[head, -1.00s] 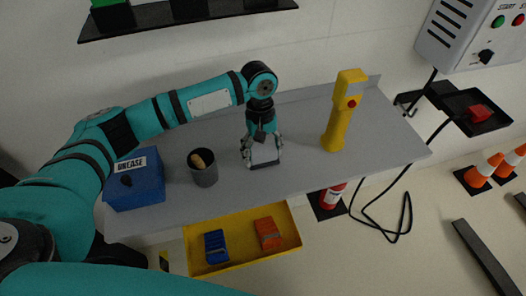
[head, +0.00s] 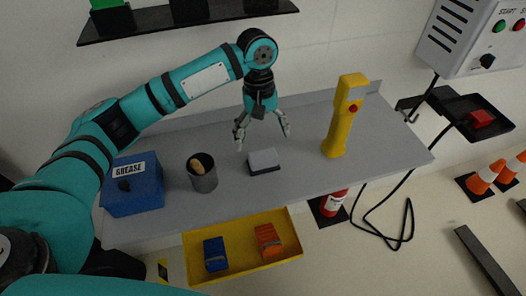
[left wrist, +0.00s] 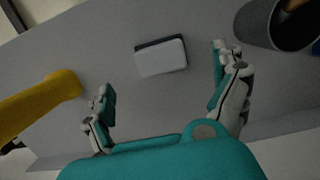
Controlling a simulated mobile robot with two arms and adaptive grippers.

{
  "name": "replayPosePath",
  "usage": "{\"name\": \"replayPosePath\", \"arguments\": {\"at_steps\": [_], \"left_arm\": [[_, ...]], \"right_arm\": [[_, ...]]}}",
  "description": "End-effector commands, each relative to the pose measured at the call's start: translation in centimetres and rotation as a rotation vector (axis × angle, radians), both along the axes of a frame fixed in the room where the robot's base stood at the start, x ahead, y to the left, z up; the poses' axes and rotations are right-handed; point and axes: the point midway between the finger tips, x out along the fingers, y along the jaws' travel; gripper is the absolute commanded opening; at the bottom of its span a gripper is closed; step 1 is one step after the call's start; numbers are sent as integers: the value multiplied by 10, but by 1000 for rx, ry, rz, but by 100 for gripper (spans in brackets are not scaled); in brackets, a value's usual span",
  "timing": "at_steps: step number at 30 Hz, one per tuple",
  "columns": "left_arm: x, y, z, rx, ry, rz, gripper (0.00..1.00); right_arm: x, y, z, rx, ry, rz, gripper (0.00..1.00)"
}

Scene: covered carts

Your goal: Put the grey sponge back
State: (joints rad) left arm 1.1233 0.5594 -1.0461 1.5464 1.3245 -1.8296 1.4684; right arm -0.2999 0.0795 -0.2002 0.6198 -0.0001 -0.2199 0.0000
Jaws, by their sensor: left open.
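The grey sponge (head: 264,160), a pale grey block with a dark underside, lies flat on the grey bench top (head: 225,202). It also shows in the left wrist view (left wrist: 161,58), lying beyond my fingertips and between their lines. My left gripper (head: 263,137) is open and empty, raised above the bench just behind the sponge and apart from it. Its two spread fingers also show in the left wrist view (left wrist: 163,70). A yellow drawer (head: 243,273) below the bench front stands open, holding a blue item (head: 215,254) and an orange item (head: 268,240). My right gripper is not in view.
A dark cup (head: 203,176) with a brown-handled thing stands left of the sponge, beside a blue GREASE box (head: 137,184). A yellow handheld device (head: 345,116) stands upright to the right. A dark shelf (head: 186,23) hangs on the wall above. The bench's front right is clear.

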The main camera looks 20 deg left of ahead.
Motion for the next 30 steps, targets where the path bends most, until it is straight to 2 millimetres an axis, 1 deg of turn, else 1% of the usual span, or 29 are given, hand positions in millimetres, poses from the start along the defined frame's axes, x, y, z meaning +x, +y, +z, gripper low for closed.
{"name": "replayPosePath", "arguments": {"at_steps": [1,3,6,9,13,30], "left_arm": [[2,0,9,-2,-4,0,97],[3,1,21,-3,-2,-1,97],[5,2,34,-1,-2,0,97],[5,3,42,-1,0,0,97],[5,4,45,-1,2,0,97],[5,3,45,-1,2,0,97]], "right_arm": [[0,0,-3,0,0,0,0],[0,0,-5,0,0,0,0],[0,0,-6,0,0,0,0],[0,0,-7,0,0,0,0],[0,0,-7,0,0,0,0],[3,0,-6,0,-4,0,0]]}}
